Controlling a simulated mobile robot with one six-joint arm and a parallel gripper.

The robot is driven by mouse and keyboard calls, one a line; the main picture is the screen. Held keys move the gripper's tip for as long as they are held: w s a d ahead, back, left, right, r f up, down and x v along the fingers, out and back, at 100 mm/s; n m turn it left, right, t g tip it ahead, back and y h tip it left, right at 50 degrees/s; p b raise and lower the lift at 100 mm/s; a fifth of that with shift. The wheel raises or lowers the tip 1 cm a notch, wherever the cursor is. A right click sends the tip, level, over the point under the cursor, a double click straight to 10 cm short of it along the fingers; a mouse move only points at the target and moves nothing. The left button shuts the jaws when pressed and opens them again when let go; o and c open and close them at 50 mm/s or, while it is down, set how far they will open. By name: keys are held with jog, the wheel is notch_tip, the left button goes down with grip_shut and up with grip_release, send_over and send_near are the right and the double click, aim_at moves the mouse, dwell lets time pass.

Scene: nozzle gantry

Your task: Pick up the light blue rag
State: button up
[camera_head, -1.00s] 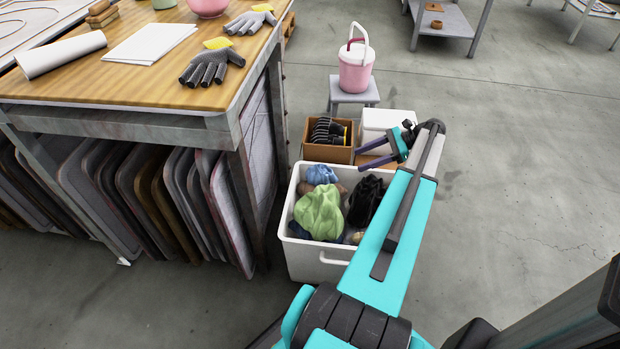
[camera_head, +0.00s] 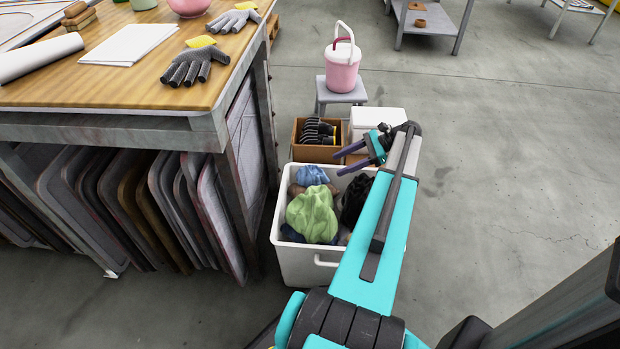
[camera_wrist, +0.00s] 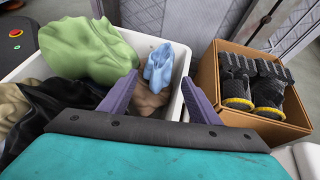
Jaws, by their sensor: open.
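The light blue rag (camera_head: 312,175) lies crumpled at the far end of the white bin (camera_head: 307,268), behind a green rag (camera_head: 312,214). In the wrist view the light blue rag (camera_wrist: 158,68) rests on a brownish rag (camera_wrist: 150,101) near the bin's wall. My gripper (camera_head: 337,164) is above the bin's far right part. In the wrist view its two purple fingers (camera_wrist: 160,84) are spread apart and empty, with the light blue rag seen between them.
A black rag (camera_head: 355,197) lies at the bin's right. A pink bucket (camera_head: 341,74) stands on a grey stool (camera_head: 342,96). The workbench (camera_head: 110,128) is close on the left. Open floor lies right.

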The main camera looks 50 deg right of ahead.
aim_at(317, 173)
jog(key=shift+b+x, duration=0.6)
jog(key=shift+x, duration=2)
jog(key=shift+b+x, duration=1.35)
jog(key=shift+x, duration=1.3)
jog(key=shift+r, duration=0.15)
jog(key=c, duration=0.9)
jog(key=shift+o, duration=0.2)
jog(key=shift+r, duration=0.1)
jog(key=shift+r+p, duration=1.95)
jog(key=shift+r, duration=3)
